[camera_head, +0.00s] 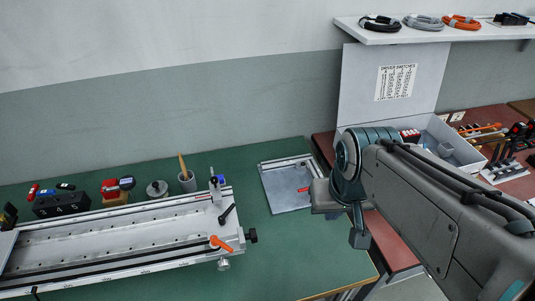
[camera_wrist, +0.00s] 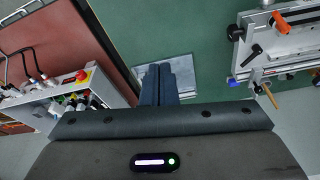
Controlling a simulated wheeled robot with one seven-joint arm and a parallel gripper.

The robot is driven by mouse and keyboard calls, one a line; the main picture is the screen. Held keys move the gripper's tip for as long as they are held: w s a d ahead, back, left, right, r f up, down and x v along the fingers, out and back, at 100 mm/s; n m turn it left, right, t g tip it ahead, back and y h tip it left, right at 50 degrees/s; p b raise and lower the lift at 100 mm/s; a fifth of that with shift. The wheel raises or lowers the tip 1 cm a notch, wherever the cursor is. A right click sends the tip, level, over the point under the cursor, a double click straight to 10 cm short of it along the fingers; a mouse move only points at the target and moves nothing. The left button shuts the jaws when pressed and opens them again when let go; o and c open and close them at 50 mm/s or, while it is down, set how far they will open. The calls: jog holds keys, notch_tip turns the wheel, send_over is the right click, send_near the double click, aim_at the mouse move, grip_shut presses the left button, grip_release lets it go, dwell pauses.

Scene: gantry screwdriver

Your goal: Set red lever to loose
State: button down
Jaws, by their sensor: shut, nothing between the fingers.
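A small red lever (camera_head: 303,189) lies on a grey metal plate fixture (camera_head: 283,200) on the green table, in the middle of the head view. A larger orange-red lever (camera_head: 221,244) is on the end of the long gantry rail at left; it also shows at top right of the wrist view (camera_wrist: 278,23). My gripper (camera_wrist: 165,68) is shut and empty, its fingers pointing toward the plate, which shows behind them in the wrist view (camera_wrist: 196,80). The small red lever cannot be made out there.
The gantry rail (camera_head: 120,240) fills the left of the table, with a black handle (camera_head: 226,214) near its end. Green table is clear between rail and plate.

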jog(key=shift+w+d, duration=0.1)
jog(key=shift+d, duration=0.1)
jog(key=w+a+n+g, duration=0.1)
jog(key=w+n+g, duration=0.15)
jog(key=w, duration=1.65)
jog(key=w+a+f+g, duration=0.1)
jog(key=w+f+g, duration=0.2)
jog(key=w+f, duration=1)
jog(key=w+n, duration=0.1)
jog(key=w, duration=0.2)
jog(key=shift+w+f+h, duration=0.2)
jog(key=shift+f+h, duration=0.05)
jog(key=shift+h, duration=0.15)
